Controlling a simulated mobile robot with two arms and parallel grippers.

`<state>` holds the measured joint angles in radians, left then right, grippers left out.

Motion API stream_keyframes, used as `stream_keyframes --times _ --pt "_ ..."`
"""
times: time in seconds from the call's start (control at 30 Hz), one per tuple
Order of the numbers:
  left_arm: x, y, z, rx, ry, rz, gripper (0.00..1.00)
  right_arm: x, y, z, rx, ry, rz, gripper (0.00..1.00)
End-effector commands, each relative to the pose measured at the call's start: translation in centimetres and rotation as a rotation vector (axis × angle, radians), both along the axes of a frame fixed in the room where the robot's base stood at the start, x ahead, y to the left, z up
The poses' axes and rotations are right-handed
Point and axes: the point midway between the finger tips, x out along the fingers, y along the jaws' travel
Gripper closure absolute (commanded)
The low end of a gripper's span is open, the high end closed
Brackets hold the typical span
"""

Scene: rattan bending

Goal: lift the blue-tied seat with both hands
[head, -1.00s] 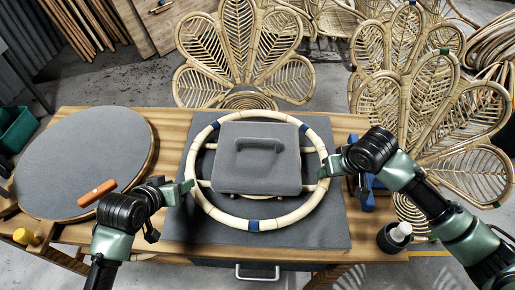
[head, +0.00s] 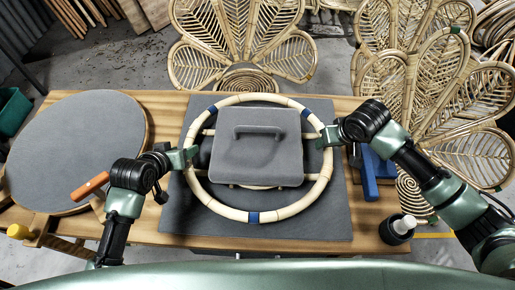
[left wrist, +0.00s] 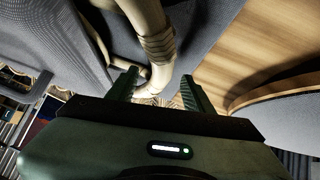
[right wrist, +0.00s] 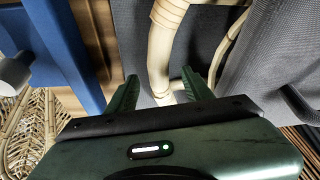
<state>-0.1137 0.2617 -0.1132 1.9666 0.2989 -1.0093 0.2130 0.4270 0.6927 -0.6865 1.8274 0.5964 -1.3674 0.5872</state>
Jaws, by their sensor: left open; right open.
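The blue-tied seat is a round pale rattan hoop (head: 286,212) with blue bindings, lying on a grey mat (head: 330,225) on the bench in the head view. A grey block with a handle (head: 258,160) sits inside the hoop. My left gripper (head: 191,156) is open at the hoop's left side. In the left wrist view the rattan (left wrist: 158,60) runs between its fingers (left wrist: 160,92). My right gripper (head: 320,138) is open at the hoop's right side. In the right wrist view the rattan (right wrist: 160,55) passes between its fingers (right wrist: 165,92). Contact cannot be told.
A round grey panel (head: 70,150) and an orange-handled tool (head: 90,186) lie at the left. A blue tool (head: 369,178) and a black pot with a white top (head: 398,229) stand at the right. Rattan chair backs (head: 235,40) rise behind the bench.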

Motion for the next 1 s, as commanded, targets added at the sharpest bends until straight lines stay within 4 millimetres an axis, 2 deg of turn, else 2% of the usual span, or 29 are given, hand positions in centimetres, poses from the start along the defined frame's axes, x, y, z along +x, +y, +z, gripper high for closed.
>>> stream_keyframes --times 0.1,0.3,0.67,0.87,1.0 --pt "1.3 -0.3 -1.3 0.000 0.000 0.001 0.49 0.7 0.1 -1.7 0.001 0.002 -0.002 0.49" --pt "2.7 -0.7 -2.7 0.001 0.000 0.000 0.49 1.5 0.2 -3.5 0.000 -0.001 -0.001 0.49" --pt "3.0 -0.8 -3.0 0.001 0.000 0.000 0.49 1.7 0.2 -3.9 0.000 -0.001 0.001 0.49" --pt "3.0 -0.8 -3.0 0.001 0.000 0.000 1.00 1.6 0.2 -3.9 0.000 -0.001 0.000 1.00" --pt "3.0 -0.8 -3.0 0.001 0.000 0.001 1.00 1.6 0.2 -3.9 0.000 -0.001 0.000 1.00"
